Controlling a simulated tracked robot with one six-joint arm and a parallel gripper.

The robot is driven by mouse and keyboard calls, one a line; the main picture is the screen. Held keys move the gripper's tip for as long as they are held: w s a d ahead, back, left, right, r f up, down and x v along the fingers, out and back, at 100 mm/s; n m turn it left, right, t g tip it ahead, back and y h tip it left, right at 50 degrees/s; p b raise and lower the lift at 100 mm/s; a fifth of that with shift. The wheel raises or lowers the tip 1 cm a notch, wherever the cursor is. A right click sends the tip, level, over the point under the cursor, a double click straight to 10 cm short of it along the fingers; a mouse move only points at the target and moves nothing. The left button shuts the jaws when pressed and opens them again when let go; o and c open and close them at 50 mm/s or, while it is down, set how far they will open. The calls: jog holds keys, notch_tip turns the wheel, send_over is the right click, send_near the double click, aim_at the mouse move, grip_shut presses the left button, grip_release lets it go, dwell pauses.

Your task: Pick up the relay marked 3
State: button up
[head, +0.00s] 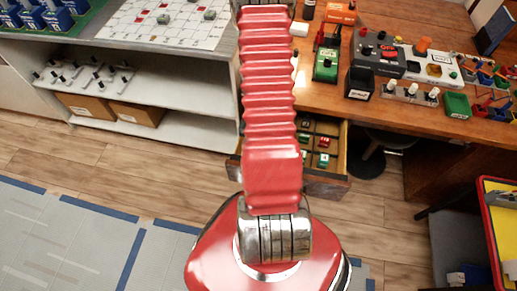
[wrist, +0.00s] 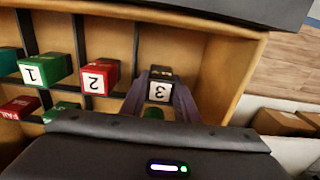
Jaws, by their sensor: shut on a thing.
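The relay marked 3 (wrist: 159,91) is a dark block with a white label, in the right part of a wooden drawer with compartments. In the wrist view my gripper (wrist: 161,78) has one finger on each side of it and is shut on it. The relay appears to be still within its compartment; whether it is clear of the drawer floor I cannot tell. A red relay marked 2 (wrist: 100,77) and a green relay marked 1 (wrist: 45,69) stand to its left. In the head view my arm hides my gripper.
The open drawer (head: 325,186) sticks out below the wooden desk (head: 300,95). Dark dividers (wrist: 80,45) and the drawer's wooden side wall (wrist: 215,80) are close to my gripper. More relays lie nearer, including a red one (wrist: 18,107). Shelves stand at the left.

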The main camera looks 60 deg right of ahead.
jog(key=shift+c, duration=1.3)
jog(key=shift+r, duration=0.2)
jog(key=shift+r, duration=4.85)
jog(key=shift+w, duration=0.1)
